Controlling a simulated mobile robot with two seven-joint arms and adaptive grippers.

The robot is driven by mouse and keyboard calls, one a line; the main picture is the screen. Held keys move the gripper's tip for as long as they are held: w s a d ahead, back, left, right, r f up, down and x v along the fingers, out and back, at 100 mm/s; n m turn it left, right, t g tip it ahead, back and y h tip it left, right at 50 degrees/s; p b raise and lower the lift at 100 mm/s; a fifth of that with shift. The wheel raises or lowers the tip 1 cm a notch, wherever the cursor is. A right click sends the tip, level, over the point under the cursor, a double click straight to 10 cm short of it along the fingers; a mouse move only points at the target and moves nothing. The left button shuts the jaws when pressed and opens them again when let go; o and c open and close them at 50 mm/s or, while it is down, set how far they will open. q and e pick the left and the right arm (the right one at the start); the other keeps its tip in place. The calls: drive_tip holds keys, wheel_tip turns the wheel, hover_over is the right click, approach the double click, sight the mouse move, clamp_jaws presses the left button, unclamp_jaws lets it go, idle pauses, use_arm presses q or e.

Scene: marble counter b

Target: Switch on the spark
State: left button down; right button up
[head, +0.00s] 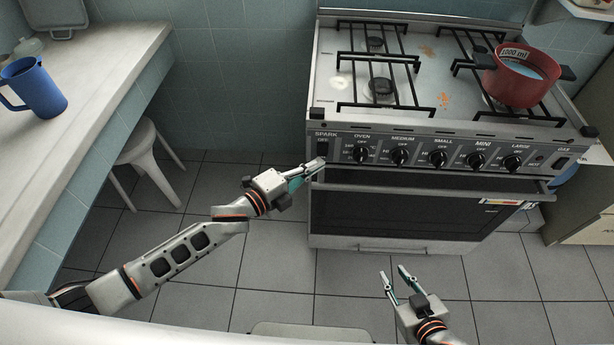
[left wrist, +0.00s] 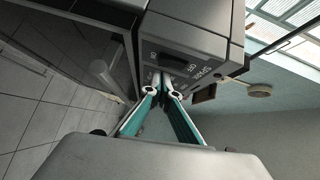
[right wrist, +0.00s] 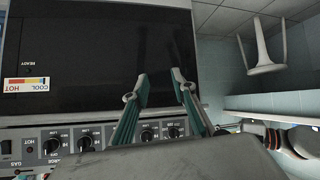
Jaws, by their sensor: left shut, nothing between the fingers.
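The spark switch (head: 322,148) is a dark rocker under the SPARK label, at the left end of the stove's control panel. In the left wrist view the dark switch (left wrist: 186,62) shows in a slot with lettering beside it. My left gripper (head: 320,163) is shut and empty, its tips just below the switch in the head view. In the left wrist view its fingertips (left wrist: 160,84) are close to the panel by the switch; I cannot tell whether they touch. My right gripper (head: 392,272) is open and empty, low in front of the oven; its spread fingers also show in the right wrist view (right wrist: 160,86).
Several black knobs (head: 438,158) line the panel right of the switch. The oven handle bar (head: 420,178) runs below. A red pot (head: 520,80) stands on the right rear of the stove. A white stool (head: 145,158) and counter (head: 100,70) with a blue jug (head: 38,88) are left.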

use_arm(q)
drive_tip(key=shift+w+f, duration=0.1)
drive_tip(key=shift+w, duration=0.65)
